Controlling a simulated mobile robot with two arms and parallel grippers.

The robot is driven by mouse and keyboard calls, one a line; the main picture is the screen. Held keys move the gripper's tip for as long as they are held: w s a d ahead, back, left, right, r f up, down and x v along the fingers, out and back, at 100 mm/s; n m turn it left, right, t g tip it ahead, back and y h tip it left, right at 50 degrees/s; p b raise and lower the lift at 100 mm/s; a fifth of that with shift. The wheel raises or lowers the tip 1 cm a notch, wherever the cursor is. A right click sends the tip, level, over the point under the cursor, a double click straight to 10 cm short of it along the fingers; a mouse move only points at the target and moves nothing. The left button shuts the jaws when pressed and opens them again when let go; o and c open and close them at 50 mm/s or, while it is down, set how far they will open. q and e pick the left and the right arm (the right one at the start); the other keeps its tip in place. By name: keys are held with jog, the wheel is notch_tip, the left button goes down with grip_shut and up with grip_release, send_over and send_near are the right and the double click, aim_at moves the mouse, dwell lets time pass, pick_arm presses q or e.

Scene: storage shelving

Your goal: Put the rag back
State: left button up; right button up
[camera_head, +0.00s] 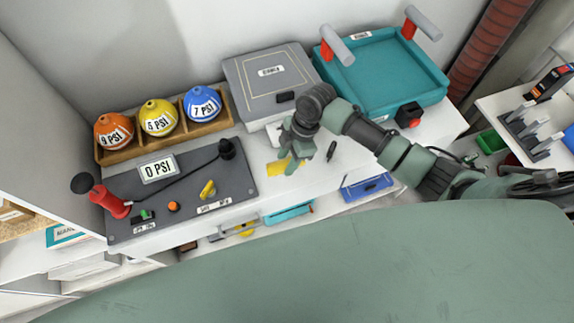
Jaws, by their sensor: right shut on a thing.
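The yellow rag (276,171) is on or just above the white worktop, between the grey pressure panel and the grey box; I cannot tell whether it touches the top. My right gripper (290,166) reaches down from the right, shut on the rag. Its fingers hide the middle of the rag, and yellow shows on both sides. My left gripper is not in view.
Left of the rag is a grey panel (235,183) with levers and a "0 PSI" label. Behind stand a wooden rack (133,153) with three labelled balls, a grey box (247,75) and a teal tray (375,66). A small dark object (331,151) lies right of the rag.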

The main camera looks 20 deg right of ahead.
notch_tip(320, 180, down, 4)
jog(key=shift+f, duration=0.25)
jog(key=shift+f, duration=0.15)
jog(key=o, duration=1.2)
jog(key=shift+r, duration=0.2)
jog(key=b+v, duration=0.1)
jog(key=v, duration=1.1)
